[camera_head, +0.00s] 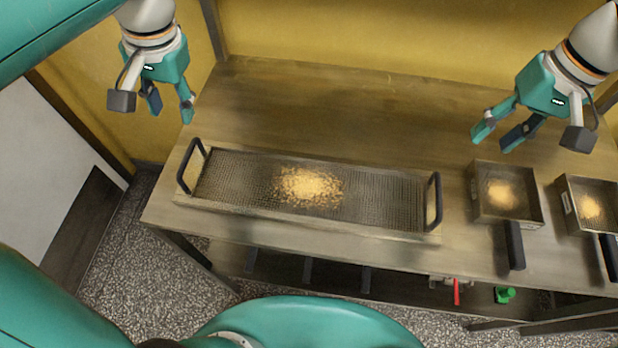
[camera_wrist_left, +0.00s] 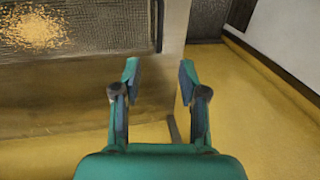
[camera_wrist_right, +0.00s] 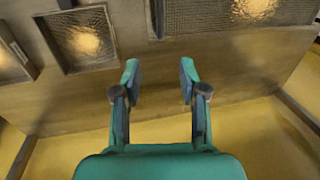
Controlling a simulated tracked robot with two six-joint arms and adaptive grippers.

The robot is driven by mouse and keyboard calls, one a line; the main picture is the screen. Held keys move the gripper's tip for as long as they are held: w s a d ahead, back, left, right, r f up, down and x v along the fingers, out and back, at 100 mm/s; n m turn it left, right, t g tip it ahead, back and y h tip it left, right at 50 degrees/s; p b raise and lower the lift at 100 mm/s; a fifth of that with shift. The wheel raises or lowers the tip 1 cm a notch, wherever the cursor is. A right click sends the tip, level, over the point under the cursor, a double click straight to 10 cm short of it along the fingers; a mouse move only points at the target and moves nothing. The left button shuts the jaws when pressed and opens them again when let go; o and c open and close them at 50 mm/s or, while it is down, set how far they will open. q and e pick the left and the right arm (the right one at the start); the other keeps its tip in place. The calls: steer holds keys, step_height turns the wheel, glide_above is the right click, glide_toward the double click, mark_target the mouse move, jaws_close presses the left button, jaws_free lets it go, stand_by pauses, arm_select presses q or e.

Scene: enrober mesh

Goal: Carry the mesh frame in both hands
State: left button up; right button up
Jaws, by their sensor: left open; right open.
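The mesh frame (camera_head: 385,196) is a long, shallow metal tray with a mesh floor, lying flat on the table. A pile of yellow crumbs (camera_head: 308,187) sits on it, left of its middle. A black handle (camera_head: 187,166) stands at its left end and another black handle (camera_head: 434,201) at its right end. My left gripper (camera_head: 170,110) is open and empty, above and behind the left handle. My right gripper (camera_head: 490,140) is open and empty, behind and to the right of the right handle. In the left wrist view the left handle (camera_wrist_left: 159,25) shows ahead of the fingers.
Two square pans with crumbs and black handles, one nearer (camera_head: 482,212) and one at the right edge (camera_head: 570,203), stand right of the mesh frame. The wooden table (camera_head: 300,95) is clear behind the frame. A yellow wall (camera_head: 400,35) rises behind it.

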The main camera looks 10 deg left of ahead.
mark_target(185, 159)
arm_select(q)
steer(key=a+f, duration=0.1)
steer(key=f, duration=0.4)
steer(key=a+f, duration=0.1)
steer(key=f, duration=0.5)
steer(key=a+f, duration=0.1)
steer(key=f, duration=0.4)
steer(key=shift+a+f, duration=0.15)
steer(key=shift+f, duration=0.15)
arm_select(e)
steer(key=a+f, duration=0.1)
steer(key=f, duration=0.4)
steer(key=a+f, duration=0.1)
steer(key=f, duration=0.5)
steer(key=a+f, duration=0.1)
steer(key=f, duration=0.4)
steer(key=shift+w+a+f, duration=0.1)
steer(key=shift+a+f, duration=0.1)
steer(key=shift+f, duration=0.1)
arm_select(q)
jaws_close()
arm_select(e)
jaws_close()
arm_select(q)
steer(key=shift+r, duration=0.1)
arm_select(e)
steer(key=shift+r, duration=0.1)
